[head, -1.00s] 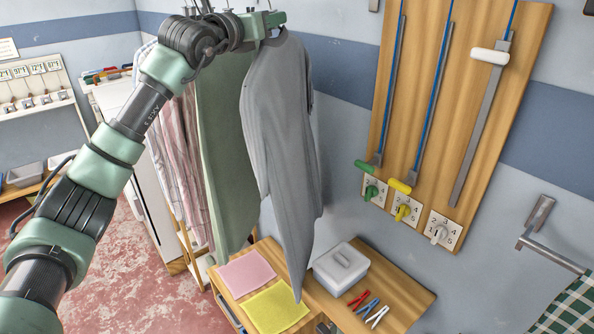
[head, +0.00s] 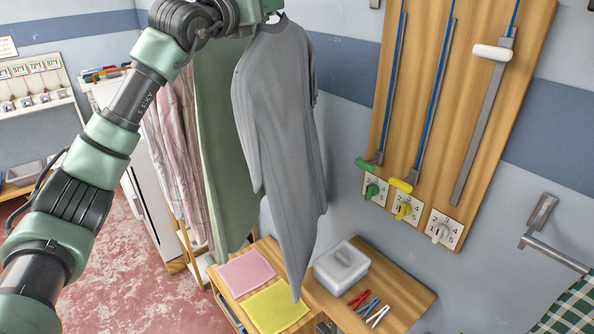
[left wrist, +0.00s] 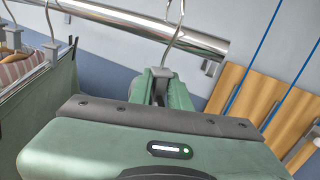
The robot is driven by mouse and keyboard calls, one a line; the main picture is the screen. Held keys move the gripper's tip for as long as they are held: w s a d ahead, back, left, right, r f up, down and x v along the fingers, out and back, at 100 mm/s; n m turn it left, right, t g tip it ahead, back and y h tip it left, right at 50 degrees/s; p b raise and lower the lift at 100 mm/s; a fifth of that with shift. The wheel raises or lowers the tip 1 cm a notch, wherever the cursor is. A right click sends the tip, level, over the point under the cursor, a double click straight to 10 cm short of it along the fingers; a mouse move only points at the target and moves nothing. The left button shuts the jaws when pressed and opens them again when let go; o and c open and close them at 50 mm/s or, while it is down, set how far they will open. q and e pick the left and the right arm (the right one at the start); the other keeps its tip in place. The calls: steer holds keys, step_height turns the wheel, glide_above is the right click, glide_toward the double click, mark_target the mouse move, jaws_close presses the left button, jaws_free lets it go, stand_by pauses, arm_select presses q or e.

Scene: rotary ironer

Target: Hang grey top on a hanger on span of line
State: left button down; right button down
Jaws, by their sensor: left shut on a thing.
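The grey top (head: 278,120) hangs full length at the upper middle of the head view. My left gripper (head: 270,12) is at its neck, at the top edge of that view. In the left wrist view my left gripper (left wrist: 158,78) is shut on the hanger (left wrist: 176,38), at the foot of its wire hook. The hook rises beside a shiny metal rail (left wrist: 130,24); I cannot tell whether it rests on it. The rest of the hanger is hidden. My right gripper is not in view.
A green garment (head: 222,150) and a pink striped shirt (head: 180,150) hang close on the left. A wooden board (head: 440,110) with blue cords is on the right wall.

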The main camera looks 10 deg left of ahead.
arm_select(q)
steer(key=shift+s+d+r, duration=0.15)
steer(key=shift+s+r, duration=0.2)
steer(key=shift+s+f+b, duration=0.2)
steer(key=shift+s+b, duration=0.05)
steer(key=shift+b, duration=0.3)
steer(key=shift+s+b, duration=2.6)
steer(key=shift+s, duration=0.35)
steer(key=shift+s+r, duration=0.1)
steer(key=shift+s, duration=0.15)
